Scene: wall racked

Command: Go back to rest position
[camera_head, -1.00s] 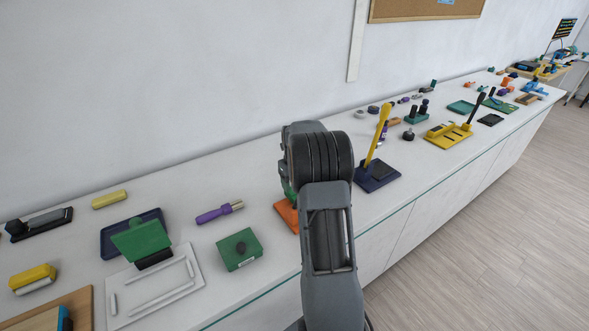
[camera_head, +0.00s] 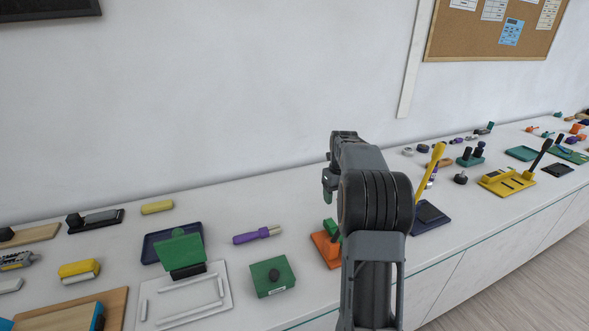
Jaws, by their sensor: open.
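My arm rises from the bottom of the head view, right of the middle, in front of the white counter. My gripper (camera_head: 328,184) shows in part at the left of the wrist, above the counter; it is open and I see nothing in it. Much of it is hidden behind my own arm. Below it, an orange base with a green piece (camera_head: 328,246) stands on the counter, partly covered by my arm and apart from the gripper.
The white counter (camera_head: 225,212) runs along the wall. A purple-handled tool (camera_head: 257,234), a green block with a dark knob (camera_head: 272,276) and a white tray (camera_head: 150,309) lie left of my arm. A yellow-handled stand (camera_head: 433,165) is close on its right. The air above is free.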

